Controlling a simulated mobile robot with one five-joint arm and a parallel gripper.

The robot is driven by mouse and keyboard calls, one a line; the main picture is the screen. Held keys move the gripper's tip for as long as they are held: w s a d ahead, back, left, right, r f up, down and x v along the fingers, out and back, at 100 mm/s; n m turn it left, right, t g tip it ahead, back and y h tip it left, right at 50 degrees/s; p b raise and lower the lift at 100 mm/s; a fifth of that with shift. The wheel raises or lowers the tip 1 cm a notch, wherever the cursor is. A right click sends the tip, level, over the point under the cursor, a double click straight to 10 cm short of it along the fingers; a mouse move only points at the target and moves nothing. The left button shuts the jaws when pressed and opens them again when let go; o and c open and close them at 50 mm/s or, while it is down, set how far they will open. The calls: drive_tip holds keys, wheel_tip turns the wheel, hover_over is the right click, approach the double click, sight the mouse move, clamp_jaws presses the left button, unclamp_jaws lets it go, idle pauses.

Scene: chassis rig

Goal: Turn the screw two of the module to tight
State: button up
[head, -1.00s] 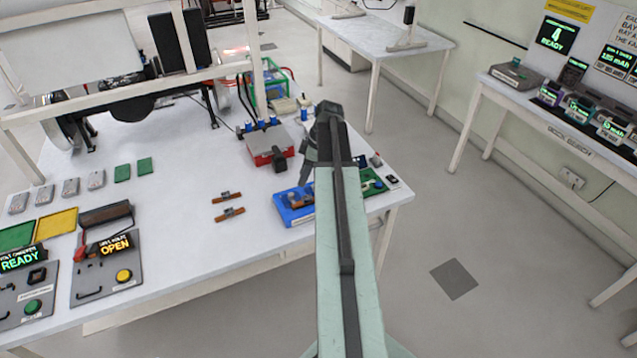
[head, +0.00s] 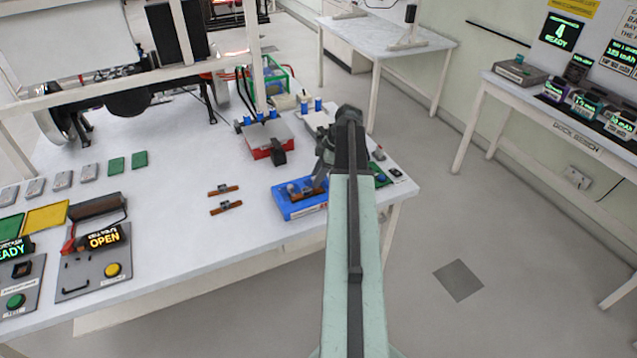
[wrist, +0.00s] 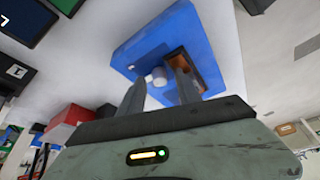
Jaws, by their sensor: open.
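A blue fixture (head: 287,209) sits near the table's right front edge, with a brown-orange piece in its recess. In the wrist view the blue fixture (wrist: 135,58) fills the upper middle, with the brown-orange piece (wrist: 205,70) behind one finger. A small pale round knob (wrist: 158,76) shows between my fingers; I cannot tell whether it is screw two. My gripper (head: 319,183) is at the fixture's right side in the head view. In the wrist view my gripper (wrist: 158,70) is open, its fingers apart over the fixture. Contact with the knob cannot be told.
Two brown pieces (head: 224,190) lie left of the fixture. A red box (head: 268,148) with a grey top stands behind it. A green board (head: 381,178) lies right of my arm. Panels (head: 92,270) stand at the table's left. The front middle of the table is clear.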

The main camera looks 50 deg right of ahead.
clamp_jaws()
drive_tip(key=shift+d, duration=0.15)
